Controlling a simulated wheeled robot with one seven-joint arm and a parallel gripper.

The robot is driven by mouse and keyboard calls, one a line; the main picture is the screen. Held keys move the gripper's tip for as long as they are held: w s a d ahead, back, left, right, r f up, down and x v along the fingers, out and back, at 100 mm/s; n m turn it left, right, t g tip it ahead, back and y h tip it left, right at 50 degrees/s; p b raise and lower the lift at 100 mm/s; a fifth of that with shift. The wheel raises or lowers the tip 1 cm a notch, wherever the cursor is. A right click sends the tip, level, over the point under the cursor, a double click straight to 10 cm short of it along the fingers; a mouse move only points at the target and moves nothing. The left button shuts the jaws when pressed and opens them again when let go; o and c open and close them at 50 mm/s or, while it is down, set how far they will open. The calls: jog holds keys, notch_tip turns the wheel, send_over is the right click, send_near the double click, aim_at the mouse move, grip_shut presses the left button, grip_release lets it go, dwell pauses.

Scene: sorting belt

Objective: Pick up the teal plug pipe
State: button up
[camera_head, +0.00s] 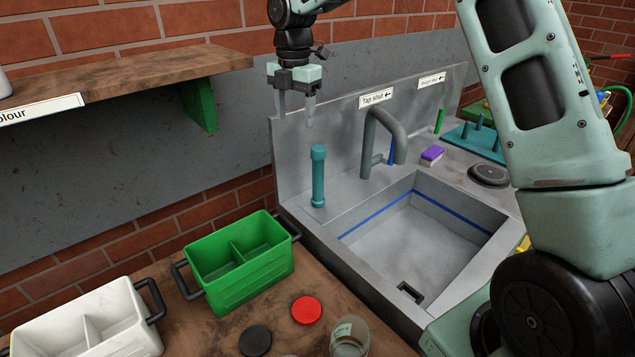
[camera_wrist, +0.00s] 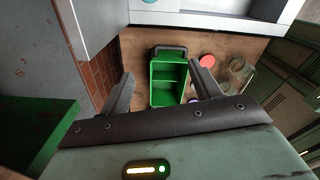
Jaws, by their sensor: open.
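The teal plug pipe (camera_head: 318,178) stands upright on the left ledge of the grey sink unit, with a wider cap at its top. Its round teal top also shows at the upper edge of the wrist view (camera_wrist: 150,1). My gripper (camera_head: 296,114) is open and empty, pointing down. In the head view it hangs above the pipe and slightly left of it, apart from it. In the wrist view the two fingers (camera_wrist: 162,78) spread over the green crate far below, and the pipe lies beyond them.
The tap (camera_head: 382,135) and sink basin (camera_head: 425,235) are right of the pipe; the backsplash (camera_head: 345,130) rises behind. A green two-part crate (camera_head: 240,262), white crate (camera_head: 90,320), red lid (camera_head: 306,310) and glass jar (camera_head: 350,338) stand on the wooden top. A shelf (camera_head: 130,75) juts out left.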

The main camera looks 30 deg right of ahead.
jog(key=n, duration=0.2)
send_over(318, 157)
jog(key=w, duration=0.2)
jog(key=f+p, duration=0.1)
jog(key=f, duration=0.2)
jog(key=f+p, duration=0.1)
jog(key=f, duration=0.3)
jog(key=d+f+p, duration=0.1)
jog(key=f+p, duration=0.1)
jog(key=f, duration=0.2)
jog(key=shift+s+d, duration=0.1)
jog(key=shift+f+p, duration=1.55)
jog(key=shift+f, duration=1.15)
jog(key=shift+c, duration=0.3)
grip_shut()
